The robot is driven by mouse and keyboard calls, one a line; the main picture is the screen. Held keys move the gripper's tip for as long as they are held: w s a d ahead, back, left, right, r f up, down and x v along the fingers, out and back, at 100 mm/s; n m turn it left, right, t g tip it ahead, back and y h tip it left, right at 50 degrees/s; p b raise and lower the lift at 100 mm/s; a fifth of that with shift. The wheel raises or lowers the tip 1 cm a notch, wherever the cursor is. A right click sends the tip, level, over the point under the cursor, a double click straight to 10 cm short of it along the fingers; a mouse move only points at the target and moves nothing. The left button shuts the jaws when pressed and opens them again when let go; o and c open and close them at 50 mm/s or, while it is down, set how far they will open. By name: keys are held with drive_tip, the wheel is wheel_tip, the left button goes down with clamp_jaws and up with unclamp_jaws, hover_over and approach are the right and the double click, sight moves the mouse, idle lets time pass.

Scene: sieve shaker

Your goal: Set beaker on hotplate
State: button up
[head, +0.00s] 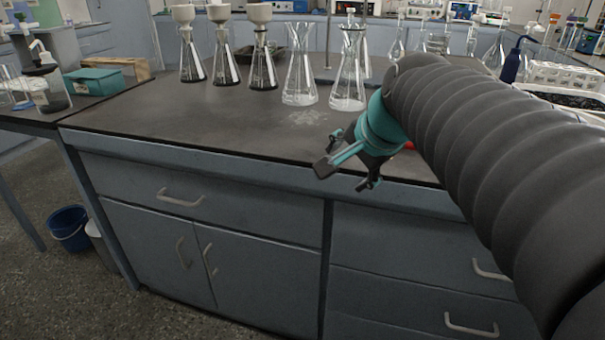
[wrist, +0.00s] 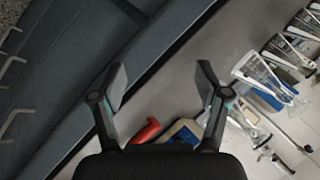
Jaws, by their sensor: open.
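My gripper (head: 347,176) is open and empty in front of the bench's front edge, tilted downward. In the wrist view its two fingers (wrist: 160,80) stand apart, with the bench edge and bare bench top between and beyond them. I cannot pick out a beaker for certain; the clear glass vessels near the gripper look like conical flasks (head: 300,85). No hotplate is clearly seen. A cream and blue object (wrist: 184,130), partly hidden behind my gripper in the wrist view, cannot be identified.
The dark bench top (head: 200,125) is clear along its front left. Several flasks with funnels (head: 228,60) stand behind. A red object (wrist: 147,130) lies beside the cream and blue one. A white rack (head: 565,75) stands at right, a teal box (head: 95,80) at left.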

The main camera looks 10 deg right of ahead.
drive_tip(key=s+a+f+n+g, duration=0.2)
drive_tip(key=s+a+f+n, duration=0.3)
drive_tip(key=s+f+n, duration=0.7)
drive_tip(key=shift+s+f+n+h, duration=0.3)
drive_tip(key=shift+s+f+n, duration=0.1)
drive_tip(key=shift+s+f, duration=0.25)
drive_tip(key=shift+a+r, duration=0.1)
idle(0.7)
